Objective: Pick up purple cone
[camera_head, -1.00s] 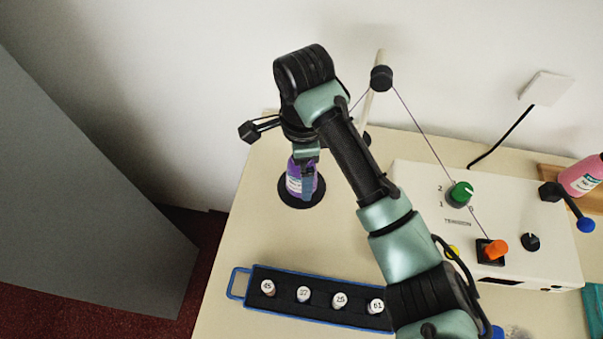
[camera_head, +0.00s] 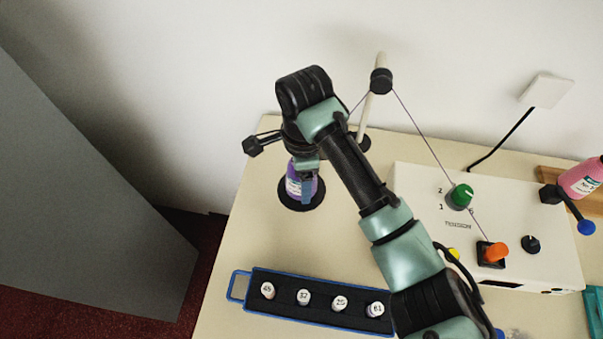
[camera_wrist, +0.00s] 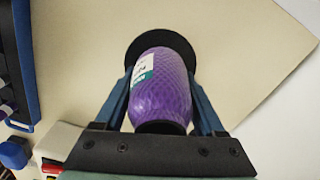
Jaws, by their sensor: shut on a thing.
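The purple cone (camera_head: 293,185) is a wound purple body with a white and teal label. It stands upright on a round black base (camera_head: 312,203) at the counter's back left. In the wrist view the purple cone (camera_wrist: 166,88) lies between the blue fingers of my gripper (camera_wrist: 164,112), one on each side. My gripper (camera_head: 306,180) is shut on it from above, and my wrist hides its top in the head view. The black base (camera_wrist: 150,42) shows beyond the cone in the wrist view.
A blue-edged tray (camera_head: 250,310) with several numbered white-topped pieces lies in front. A white tension box (camera_head: 420,185) with knobs stands right. A thread runs from it over a pale post (camera_head: 373,95) behind my arm. A pink cone (camera_head: 582,178) is at far right.

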